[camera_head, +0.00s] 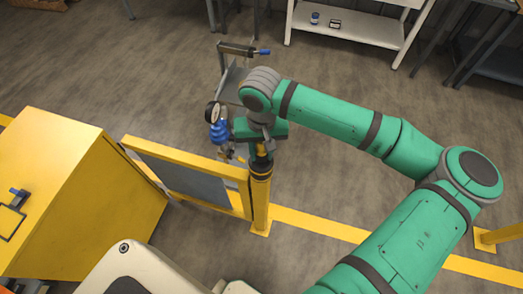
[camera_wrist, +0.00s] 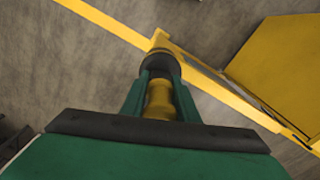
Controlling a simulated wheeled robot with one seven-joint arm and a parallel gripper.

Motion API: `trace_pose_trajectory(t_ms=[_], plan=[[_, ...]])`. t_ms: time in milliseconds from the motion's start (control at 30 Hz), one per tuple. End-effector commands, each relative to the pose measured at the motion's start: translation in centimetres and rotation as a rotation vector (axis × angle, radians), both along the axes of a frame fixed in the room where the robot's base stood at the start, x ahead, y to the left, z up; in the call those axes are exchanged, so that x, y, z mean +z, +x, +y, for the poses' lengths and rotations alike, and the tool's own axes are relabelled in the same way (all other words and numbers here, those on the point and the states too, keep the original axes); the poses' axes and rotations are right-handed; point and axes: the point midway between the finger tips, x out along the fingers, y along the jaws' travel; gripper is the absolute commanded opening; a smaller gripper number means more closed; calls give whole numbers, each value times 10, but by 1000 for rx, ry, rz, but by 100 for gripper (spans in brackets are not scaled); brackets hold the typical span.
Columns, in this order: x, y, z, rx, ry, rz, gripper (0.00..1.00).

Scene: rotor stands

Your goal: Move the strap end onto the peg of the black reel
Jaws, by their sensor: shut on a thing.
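My gripper (camera_wrist: 160,88) has its two green fingers closed around a yellow, waisted piece (camera_wrist: 159,100) in the wrist view. I cannot tell for sure whether this piece is the strap end or a peg. A black band, likely the black reel (camera_wrist: 160,64), sits just beyond the fingertips, on a yellow post. In the head view, my gripper (camera_head: 263,143) points down over the top of the post, and the black reel (camera_head: 260,168) is right below it. No strap shows clearly, and contact between the yellow piece and the reel cannot be made out.
A yellow-framed barrier panel (camera_head: 187,172) joins the post on the left. A yellow cabinet (camera_head: 85,185) stands farther left. A blue fitting with a gauge (camera_head: 218,128) is close beside my gripper. A white shelf (camera_head: 345,33) stands at the back. Open floor lies behind the post.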

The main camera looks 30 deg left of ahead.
Motion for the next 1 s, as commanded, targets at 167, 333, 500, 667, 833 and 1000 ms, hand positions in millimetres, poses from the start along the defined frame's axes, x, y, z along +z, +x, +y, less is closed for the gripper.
trace_pose_trajectory(t_ms=[167, 333, 500, 667, 833, 1000], plan=[[-2, 0, 0, 0, 0, 1, 1], [-5, 0, 0, 0, 0, 1, 1], [-7, 0, 0, 0, 1, 1, 1], [-7, 0, 0, 0, 0, 0, 49], [-7, 0, 0, 0, 0, 0, 49], [-2, 0, 0, 0, 1, 0, 49]])
